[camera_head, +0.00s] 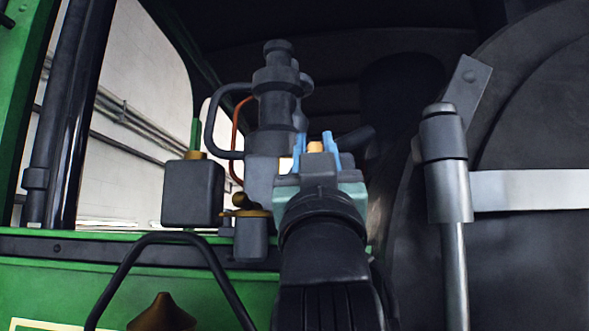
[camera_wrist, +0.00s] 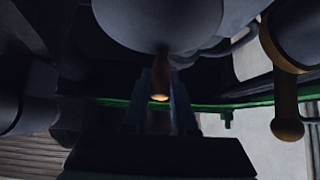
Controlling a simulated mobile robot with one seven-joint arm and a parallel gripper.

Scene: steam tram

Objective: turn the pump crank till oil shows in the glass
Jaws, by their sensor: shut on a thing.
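My gripper (camera_head: 316,148) has pale blue fingers and reaches up in the middle of the head view. It is shut on a small brass handle (camera_head: 314,147), which looks like the pump crank's grip. In the wrist view the handle (camera_wrist: 161,78) stands between the fingers (camera_wrist: 160,100), below a rounded grey body (camera_wrist: 165,20). My wrist hides most of the crank and whatever lies behind it. I cannot pick out the glass or any oil in either view.
A tall grey fitting (camera_head: 278,95) stands just behind my gripper, with a copper pipe (camera_head: 236,125) beside it. A grey box with a brass cap (camera_head: 193,192) and a small brass-topped cup (camera_head: 250,235) are left. A thick grey post (camera_head: 447,170) stands right.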

